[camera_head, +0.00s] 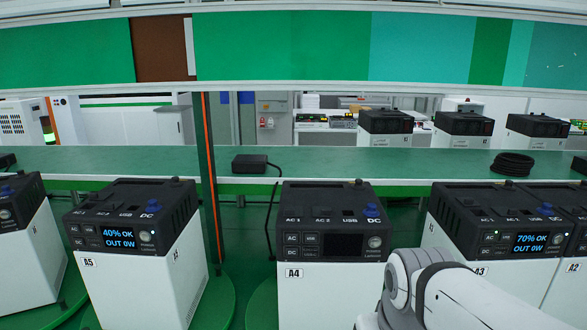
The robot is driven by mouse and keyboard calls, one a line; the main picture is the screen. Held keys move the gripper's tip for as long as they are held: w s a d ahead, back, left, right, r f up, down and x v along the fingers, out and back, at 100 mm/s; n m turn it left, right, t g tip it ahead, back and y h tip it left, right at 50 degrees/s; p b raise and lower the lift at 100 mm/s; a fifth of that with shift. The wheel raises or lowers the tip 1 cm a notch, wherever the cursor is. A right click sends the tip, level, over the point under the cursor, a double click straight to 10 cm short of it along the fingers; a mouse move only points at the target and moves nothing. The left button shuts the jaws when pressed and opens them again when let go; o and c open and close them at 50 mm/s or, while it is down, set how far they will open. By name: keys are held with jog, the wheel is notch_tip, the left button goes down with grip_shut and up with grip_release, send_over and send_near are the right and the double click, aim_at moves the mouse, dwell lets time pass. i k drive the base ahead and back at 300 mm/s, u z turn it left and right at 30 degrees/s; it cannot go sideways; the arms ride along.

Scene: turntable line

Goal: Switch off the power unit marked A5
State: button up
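The power unit marked A5 (135,255) stands upright at left of centre, a white box with a dark top. Its screen (120,238) is lit and reads "40% OK OUT 0W". Dark AC and USB buttons sit left of the screen, a round knob or button right of it, and a blue DC cap on top. A white and grey link of my arm shows at the lower right, in front of units A4 and A3. My gripper is outside the picture.
Unit A4 (330,250) has a dark screen. Unit A3 (500,235) reads "70% OK OUT 0W". Part of another unit (28,250) is at the far left. A green bench (370,163) behind holds a black adapter (255,164) and a coiled cable (513,163). An orange-edged post (207,160) rises behind A5.

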aim_at(144, 236)
jog(key=u, duration=1.25)
